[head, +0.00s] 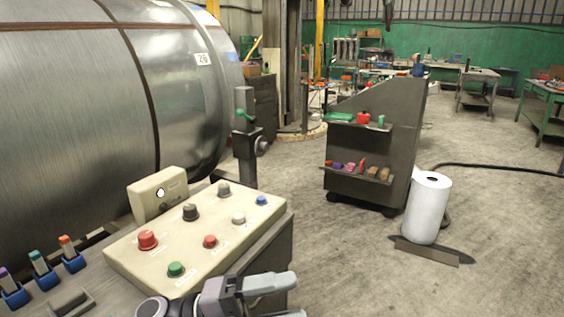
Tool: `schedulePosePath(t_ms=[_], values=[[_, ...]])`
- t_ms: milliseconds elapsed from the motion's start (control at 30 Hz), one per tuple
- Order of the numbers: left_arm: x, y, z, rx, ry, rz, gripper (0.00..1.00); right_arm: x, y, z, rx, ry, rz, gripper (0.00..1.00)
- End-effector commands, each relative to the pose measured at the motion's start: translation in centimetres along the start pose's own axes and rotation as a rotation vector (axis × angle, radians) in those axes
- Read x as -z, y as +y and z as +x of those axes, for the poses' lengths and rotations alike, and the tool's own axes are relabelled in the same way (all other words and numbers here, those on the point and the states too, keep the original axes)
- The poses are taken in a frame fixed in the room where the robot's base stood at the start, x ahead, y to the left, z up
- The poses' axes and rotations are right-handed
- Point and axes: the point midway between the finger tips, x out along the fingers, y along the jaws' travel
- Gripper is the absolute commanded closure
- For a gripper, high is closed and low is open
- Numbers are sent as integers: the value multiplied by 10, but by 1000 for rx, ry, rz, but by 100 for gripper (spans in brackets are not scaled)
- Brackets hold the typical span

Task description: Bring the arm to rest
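A cream control panel (190,245) slopes on a grey console at the lower middle. It carries a large red button (148,239), a smaller red button (210,241), a green button (176,269), a dark knob (190,212), a grey knob (223,189), a pale knob (238,218) and a blue button (261,200). A small cream box (158,194) with a round dial stands behind it. My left gripper (284,297) is at the bottom edge, in front of the panel, pointing right. Its fingers are apart with nothing visible between them; the lower finger is partly cut off. My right gripper is not seen.
A large steel tank (80,110) fills the left. A dark tool cart (375,145) and a white roll (428,208) stand to the right. Coloured-handled items sit in blue holders (43,281). The right floor is largely clear.

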Motion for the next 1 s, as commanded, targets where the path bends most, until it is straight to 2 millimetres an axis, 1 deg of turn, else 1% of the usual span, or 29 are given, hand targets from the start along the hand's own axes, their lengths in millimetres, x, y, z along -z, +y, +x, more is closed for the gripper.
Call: schedulePosePath(t_ms=[33,167,267,367,467,500,567,600,667,700,767,800,900,1000], values=[[-2,0,-4,78,-70,-70,35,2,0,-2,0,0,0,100],[-18,3,-23,246,-267,-235,35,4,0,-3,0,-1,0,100],[-29,16,-47,353,-432,-372,35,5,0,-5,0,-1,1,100],[-38,37,-78,443,-611,-521,35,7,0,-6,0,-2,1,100],[-39,68,-114,512,-796,-679,35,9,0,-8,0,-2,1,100],[-37,82,-128,533,-871,-742,35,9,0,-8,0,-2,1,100],[-31,105,-151,558,-981,-839,35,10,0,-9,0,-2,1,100],[-24,121,-166,571,-1055,-905,35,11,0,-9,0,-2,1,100],[-12,145,-187,584,-1162,-1002,35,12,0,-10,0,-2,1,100],[-1,161,-200,590,-1230,-1065,35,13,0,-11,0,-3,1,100],[16,183,-218,592,-1324,-1155,35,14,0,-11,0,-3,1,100],[28,196,-228,591,-1379,-1209,35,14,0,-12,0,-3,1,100],[54,221,-248,584,-1487,-1317,35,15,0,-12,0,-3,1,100],[72,235,-258,578,-1549,-1384,35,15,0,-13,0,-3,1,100]])
